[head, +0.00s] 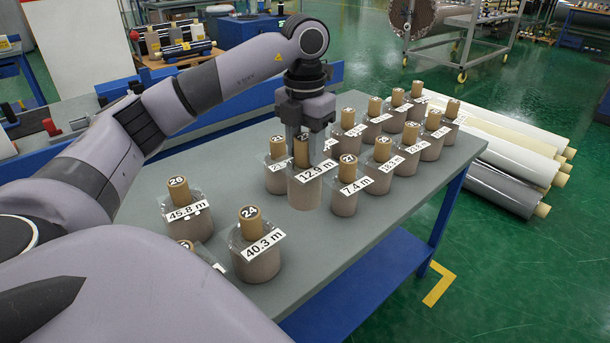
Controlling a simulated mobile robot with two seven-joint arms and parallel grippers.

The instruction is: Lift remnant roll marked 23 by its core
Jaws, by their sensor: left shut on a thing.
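My left gripper (304,140) points straight down over the table and is shut on the tan core of a roll labelled 12.9 m (306,191). The fingers cover part of the number on that core, so I cannot read it fully. The roll is upright, a brown-grey cylinder in clear wrap. I cannot tell whether its base is touching the table or slightly above it. My right gripper is not in view.
A 7.4 m roll (345,199) stands close on the right, and a roll marked 21 (276,178) close on the left. Several more rolls stand behind to the right. The 45.8 m roll (186,228) and 40.3 m roll (256,262) stand nearer. The grey table (400,225) is bare at front right.

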